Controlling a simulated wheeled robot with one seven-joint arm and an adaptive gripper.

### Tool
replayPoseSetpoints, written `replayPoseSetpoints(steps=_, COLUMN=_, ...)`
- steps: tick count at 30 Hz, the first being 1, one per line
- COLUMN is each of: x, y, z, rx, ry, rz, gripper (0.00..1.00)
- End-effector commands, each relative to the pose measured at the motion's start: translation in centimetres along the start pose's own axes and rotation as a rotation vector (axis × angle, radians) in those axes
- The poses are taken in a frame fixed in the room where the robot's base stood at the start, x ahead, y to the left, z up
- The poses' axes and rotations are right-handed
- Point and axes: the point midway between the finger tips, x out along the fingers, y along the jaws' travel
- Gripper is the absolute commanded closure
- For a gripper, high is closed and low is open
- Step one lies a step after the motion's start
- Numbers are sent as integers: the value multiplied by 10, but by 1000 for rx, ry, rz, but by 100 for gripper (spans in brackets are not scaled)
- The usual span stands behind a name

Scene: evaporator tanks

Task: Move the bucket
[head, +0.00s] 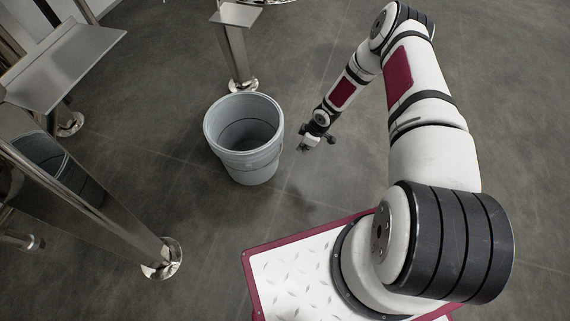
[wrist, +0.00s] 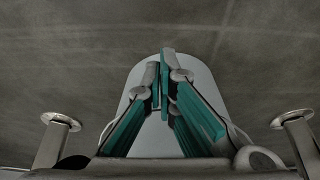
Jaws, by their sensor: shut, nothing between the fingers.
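A light grey-blue bucket (head: 254,168) stands upright on the floor in the head view, open at the top and apparently empty. My gripper (head: 303,149) is low over the floor, just right of the bucket, with a small gap between them. In the wrist view, the teal-padded fingers of my gripper (wrist: 165,54) are closed together with nothing between them. The pale bucket wall (wrist: 200,72) shows behind the fingers, partly hidden by them, and this view appears upside down.
A metal leg with a round foot (head: 242,86) stands behind the bucket. A thick metal leg (head: 125,222) slants down at the left, near a metal shelf (head: 65,65). Two footed legs also flank the bucket in the wrist view. The floor right of the bucket is clear.

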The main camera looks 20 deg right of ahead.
Motion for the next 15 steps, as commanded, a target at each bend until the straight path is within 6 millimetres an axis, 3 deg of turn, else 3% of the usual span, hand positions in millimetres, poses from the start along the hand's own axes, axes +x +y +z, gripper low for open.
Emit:
replayPoseSetpoints(steps=1, x=13, y=-5, z=3, rx=-1, ry=10, rz=-7, gripper=100)
replayPoseSetpoints(steps=8, x=36, y=-12, z=6, rx=-7, ry=23, rz=-13, gripper=100)
replayPoseSetpoints(steps=15, x=80, y=-14, z=5, rx=-5, ry=22, rz=-14, gripper=100)
